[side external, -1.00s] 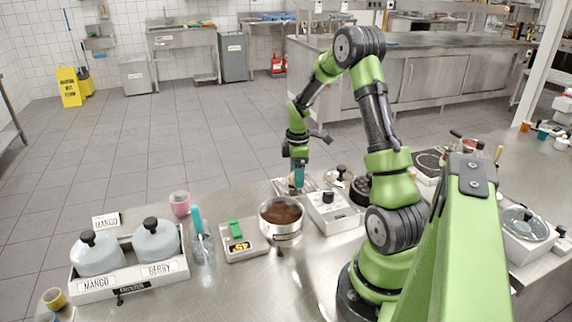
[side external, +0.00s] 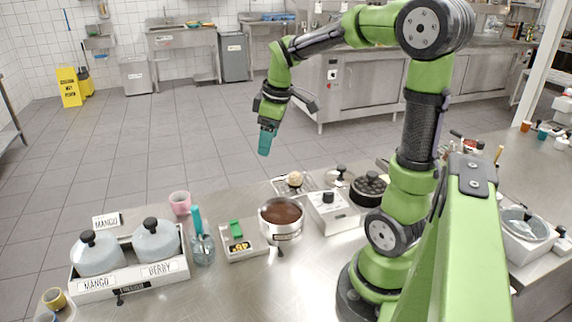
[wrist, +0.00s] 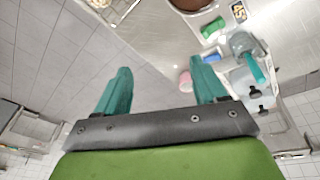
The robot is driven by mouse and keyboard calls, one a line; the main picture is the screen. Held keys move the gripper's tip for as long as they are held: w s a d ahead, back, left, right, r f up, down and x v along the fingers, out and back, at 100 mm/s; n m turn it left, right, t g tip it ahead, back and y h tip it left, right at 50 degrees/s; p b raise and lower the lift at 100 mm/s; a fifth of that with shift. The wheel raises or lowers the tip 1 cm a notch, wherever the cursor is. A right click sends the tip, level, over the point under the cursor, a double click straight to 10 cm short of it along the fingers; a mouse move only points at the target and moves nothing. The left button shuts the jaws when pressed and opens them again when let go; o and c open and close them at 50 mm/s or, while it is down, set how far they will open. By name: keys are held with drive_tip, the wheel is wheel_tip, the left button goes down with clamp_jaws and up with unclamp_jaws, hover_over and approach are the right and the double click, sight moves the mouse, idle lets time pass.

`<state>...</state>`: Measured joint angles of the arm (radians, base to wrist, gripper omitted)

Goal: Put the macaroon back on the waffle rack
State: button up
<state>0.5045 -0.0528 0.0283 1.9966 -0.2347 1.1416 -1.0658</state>
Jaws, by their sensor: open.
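A round beige macaroon (side external: 295,179) sits on the wire waffle rack (side external: 281,188) at the back edge of the steel counter, behind the pot. My gripper (side external: 264,151) hangs in the air above and to the left of the macaroon, clear of the counter. In the wrist view my gripper (wrist: 161,85) has its two teal fingers wide apart with nothing between them.
A pot of brown filling (side external: 282,216) stands in front of the rack, with a white box (side external: 334,214) to its right.

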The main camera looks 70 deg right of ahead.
drive_tip(key=s+a+r+m+t+y, duration=0.1)
drive_tip(key=s+a+m+t, duration=0.1)
drive_tip(key=a, duration=0.7)
drive_tip(key=s+a+r+m+t+y, duration=0.1)
drive_tip(key=s+a+m, duration=0.3)
drive_tip(key=a, duration=0.5)
drive_tip(key=s+r+t, duration=0.1)
drive_tip(key=s, duration=0.1)
drive_tip(key=shift+s+a+m+t+y, duration=0.2)
drive_tip(key=shift+s+m+t+y, duration=0.1)
drive_tip(key=shift+m, duration=0.1)
